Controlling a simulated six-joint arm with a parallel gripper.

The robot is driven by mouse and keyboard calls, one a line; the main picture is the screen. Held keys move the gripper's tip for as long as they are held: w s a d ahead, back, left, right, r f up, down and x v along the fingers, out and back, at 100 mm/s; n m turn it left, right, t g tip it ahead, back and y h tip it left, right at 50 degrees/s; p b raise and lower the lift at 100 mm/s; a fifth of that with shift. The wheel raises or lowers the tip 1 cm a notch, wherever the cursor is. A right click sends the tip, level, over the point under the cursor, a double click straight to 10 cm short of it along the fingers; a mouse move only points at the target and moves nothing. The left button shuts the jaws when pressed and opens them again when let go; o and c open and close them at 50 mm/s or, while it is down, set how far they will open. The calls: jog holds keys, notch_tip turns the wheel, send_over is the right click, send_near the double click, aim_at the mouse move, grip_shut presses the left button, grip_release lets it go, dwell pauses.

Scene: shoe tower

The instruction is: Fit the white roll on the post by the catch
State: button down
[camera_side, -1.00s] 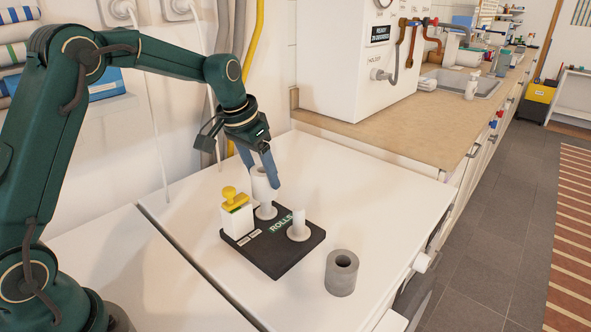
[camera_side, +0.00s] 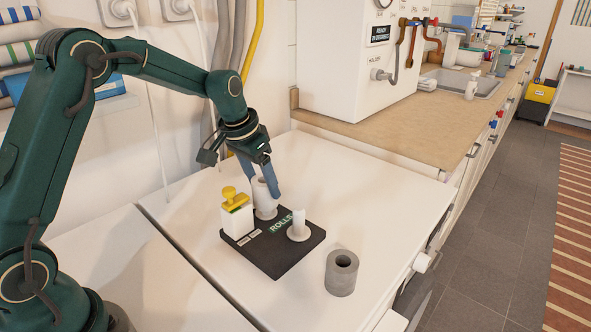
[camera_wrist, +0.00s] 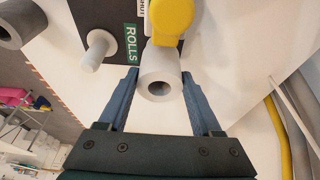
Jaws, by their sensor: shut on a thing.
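The white roll (camera_side: 264,201) stands upright around the far post of the black board (camera_side: 283,262), beside the catch. That post is hidden inside the roll. The catch is a white block (camera_side: 237,220) with a yellow knob (camera_side: 229,193) on top; the knob also shows in the wrist view (camera_wrist: 171,17). My gripper (camera_side: 267,188) points down and is shut on the roll. In the wrist view, my gripper's blue fingers (camera_wrist: 159,75) are on both sides of the roll (camera_wrist: 160,65), whose bore faces the camera.
A second, bare white post (camera_side: 299,221) stands on the board near the "ROLLS" label. A grey roll (camera_side: 342,272) stands on the white worktop to the right of the board. A wall and hanging hoses are behind my gripper. The worktop right of the board is mostly clear.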

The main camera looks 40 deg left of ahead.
aim_at(256, 184)
jog(key=shift+f, duration=1.05)
grip_release()
jog(key=shift+v, duration=2.5)
